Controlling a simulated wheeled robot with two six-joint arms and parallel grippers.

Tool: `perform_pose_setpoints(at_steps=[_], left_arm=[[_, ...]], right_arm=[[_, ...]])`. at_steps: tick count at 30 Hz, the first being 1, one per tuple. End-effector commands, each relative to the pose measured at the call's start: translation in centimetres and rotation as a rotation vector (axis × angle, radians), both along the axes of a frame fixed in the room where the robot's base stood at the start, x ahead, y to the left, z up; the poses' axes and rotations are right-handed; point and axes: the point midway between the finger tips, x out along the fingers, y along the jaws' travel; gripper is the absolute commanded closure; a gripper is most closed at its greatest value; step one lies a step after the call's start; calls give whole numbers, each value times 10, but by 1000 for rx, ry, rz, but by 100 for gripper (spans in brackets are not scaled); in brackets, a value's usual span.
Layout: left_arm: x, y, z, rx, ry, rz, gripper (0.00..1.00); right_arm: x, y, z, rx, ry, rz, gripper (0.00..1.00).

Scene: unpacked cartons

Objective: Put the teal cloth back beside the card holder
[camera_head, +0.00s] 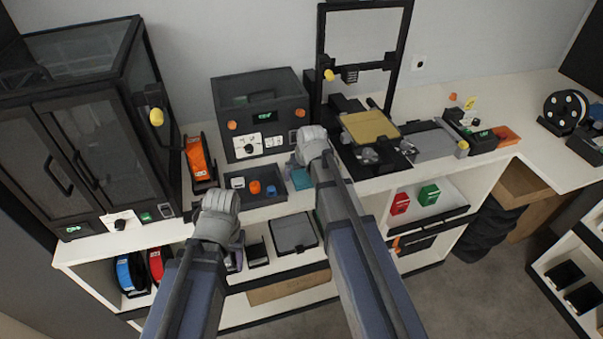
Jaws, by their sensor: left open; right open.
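A small teal cloth (301,179) lies flat on the white counter, just right of a dark tray and left of my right forearm, which may hide part of it. My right gripper (294,164) is open beside the cloth's far edge, mostly hidden by my own wrist; I cannot tell whether it touches the cloth. My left gripper (237,254) is open in front of the counter edge, near the lower shelf, and partly hidden by its wrist. I cannot identify the card holder with certainty.
The dark tray (262,200) holds orange and blue pieces. A dark box-shaped machine (225,100) stands behind it. A 3D printer with a tan plate (369,127) stands to the right. A tall dark cabinet (85,150) fills the left. Open shelves lie below the counter.

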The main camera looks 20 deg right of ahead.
Motion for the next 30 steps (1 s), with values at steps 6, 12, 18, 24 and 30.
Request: perform_pose_setpoints(at_steps=[6,12,18,24,30], left_arm=[[0,0,5,0,0,0,50],[0,0,21,0,0,0,50],[0,0,49,0,0,0,50],[0,0,80,0,0,0,50],[0,0,106,0,0,-1,50]], right_arm=[[0,0,5,0,0,0,0],[-6,0,21,0,0,0,0],[-17,0,49,0,0,0,0],[-30,-1,80,0,0,0,0],[-41,-1,106,0,0,0,0]])
